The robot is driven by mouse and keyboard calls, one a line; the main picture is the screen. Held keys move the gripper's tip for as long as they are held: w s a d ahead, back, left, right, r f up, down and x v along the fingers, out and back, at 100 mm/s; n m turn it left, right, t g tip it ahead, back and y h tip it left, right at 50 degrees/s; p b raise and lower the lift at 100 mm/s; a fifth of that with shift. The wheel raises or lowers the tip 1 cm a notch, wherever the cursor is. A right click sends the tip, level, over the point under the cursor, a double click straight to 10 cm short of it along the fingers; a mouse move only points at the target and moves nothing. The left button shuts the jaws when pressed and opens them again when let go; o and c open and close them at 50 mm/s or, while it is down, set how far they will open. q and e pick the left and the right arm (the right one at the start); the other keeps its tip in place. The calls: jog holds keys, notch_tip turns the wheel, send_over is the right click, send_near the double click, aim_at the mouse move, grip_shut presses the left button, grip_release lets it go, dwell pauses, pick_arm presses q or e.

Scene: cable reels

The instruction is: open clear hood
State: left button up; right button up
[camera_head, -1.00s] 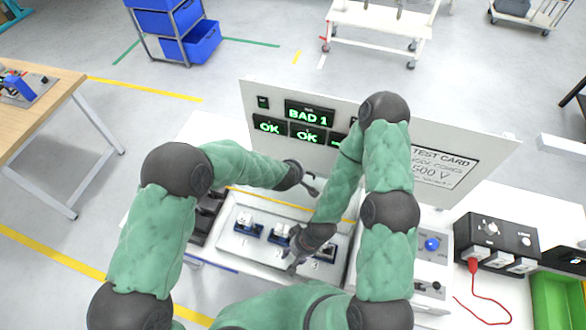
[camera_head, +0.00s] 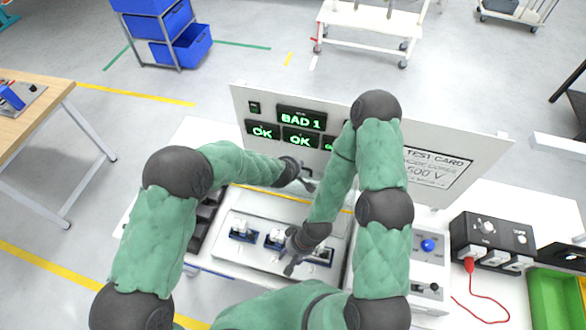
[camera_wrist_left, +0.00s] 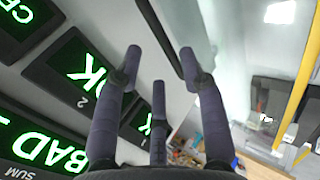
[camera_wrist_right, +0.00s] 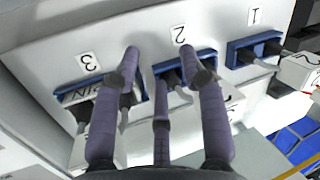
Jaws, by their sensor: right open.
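The clear hood is hard to see. A yellow strip (camera_head: 250,189), seemingly its edge, runs behind the numbered bays, and a yellow bar (camera_wrist_left: 299,85) shows in the left wrist view. My left gripper (camera_head: 309,184) is in front of the display panel, near that strip. In the left wrist view its fingers (camera_wrist_left: 161,62) are apart, with a dark bar (camera_wrist_left: 160,35) running between them; contact cannot be told. My right gripper (camera_head: 290,268) is open and empty above the bays. In the right wrist view its fingers (camera_wrist_right: 161,62) are over bays 2 and 3.
A white panel (camera_head: 450,140) with green displays reading BAD 1 and OK stands behind. Blue cradles (camera_head: 243,231) sit in the bays. At right are a control box with a blue knob (camera_head: 428,245), a black box (camera_head: 490,238) with a red cable, and a green bin (camera_head: 553,298).

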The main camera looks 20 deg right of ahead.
pick_arm(q)
jog(key=shift+s+a+f, duration=0.1)
jog(key=shift+s+f, duration=0.15)
jog(key=shift+f, duration=0.05)
jog(key=shift+s+r, duration=0.1)
jog(key=v, duration=1.1)
jog(key=shift+a+r, duration=0.15)
jog(key=shift+r, duration=0.2)
jog(key=shift+s, duration=0.2)
